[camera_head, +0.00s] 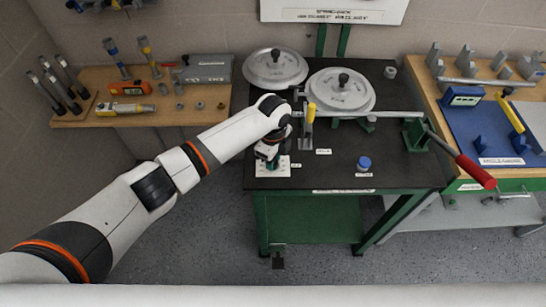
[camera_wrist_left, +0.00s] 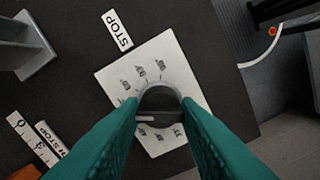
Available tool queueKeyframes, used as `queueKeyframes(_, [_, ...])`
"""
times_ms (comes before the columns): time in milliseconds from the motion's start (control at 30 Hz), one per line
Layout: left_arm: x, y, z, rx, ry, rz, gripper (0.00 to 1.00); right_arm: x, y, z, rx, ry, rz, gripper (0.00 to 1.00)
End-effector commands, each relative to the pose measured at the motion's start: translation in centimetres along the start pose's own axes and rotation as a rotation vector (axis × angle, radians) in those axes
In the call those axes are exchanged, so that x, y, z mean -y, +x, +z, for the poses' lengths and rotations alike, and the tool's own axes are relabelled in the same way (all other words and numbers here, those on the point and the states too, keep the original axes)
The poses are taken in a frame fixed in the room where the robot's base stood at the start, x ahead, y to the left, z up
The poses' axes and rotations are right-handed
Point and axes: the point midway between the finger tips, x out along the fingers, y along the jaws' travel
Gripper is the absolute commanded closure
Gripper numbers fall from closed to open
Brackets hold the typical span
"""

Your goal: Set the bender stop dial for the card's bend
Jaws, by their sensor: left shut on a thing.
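The stop dial is a dark round knob (camera_wrist_left: 160,97) on a white square plate (camera_wrist_left: 173,50) with angle marks around it, too small to read. In the head view the plate (camera_head: 258,170) lies near the front left of the black bench top. My left gripper (camera_head: 268,163) points down over it. In the left wrist view its two teal fingers (camera_wrist_left: 160,118) are shut on the knob from both sides. A pale pointer line shows on the knob between the fingers. Part of the plate's lower marks is hidden by the fingers. My right gripper is not in view.
A STOP label (camera_wrist_left: 117,30) lies beside the plate. The bender with two grey discs (camera_head: 341,91) and a red-handled lever (camera_head: 474,170) stands behind and right. A blue knob (camera_head: 364,162) sits right of the dial. A card board (camera_head: 332,11) is on the wall, partly cut off.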

Motion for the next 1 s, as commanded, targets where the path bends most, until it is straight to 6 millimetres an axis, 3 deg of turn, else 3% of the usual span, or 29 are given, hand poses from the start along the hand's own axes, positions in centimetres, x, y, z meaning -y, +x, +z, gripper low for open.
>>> queueKeyframes(500, [-0.12, -0.18, -0.02, 0.001, 0.019, 0.004, 0.93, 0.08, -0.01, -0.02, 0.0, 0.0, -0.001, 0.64])
queueKeyframes(533, [-0.12, -0.18, -0.02, 0.001, 0.019, 0.004, 0.67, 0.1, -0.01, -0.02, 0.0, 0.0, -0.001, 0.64])
queueKeyframes(633, [-0.11, -0.17, -0.02, 0.0, 0.018, 0.003, 0.51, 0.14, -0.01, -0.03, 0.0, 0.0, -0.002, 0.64])
queueKeyframes(1000, [-0.09, -0.46, -0.01, 0.0, 0.018, 0.003, 0.49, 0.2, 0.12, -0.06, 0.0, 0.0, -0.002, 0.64])
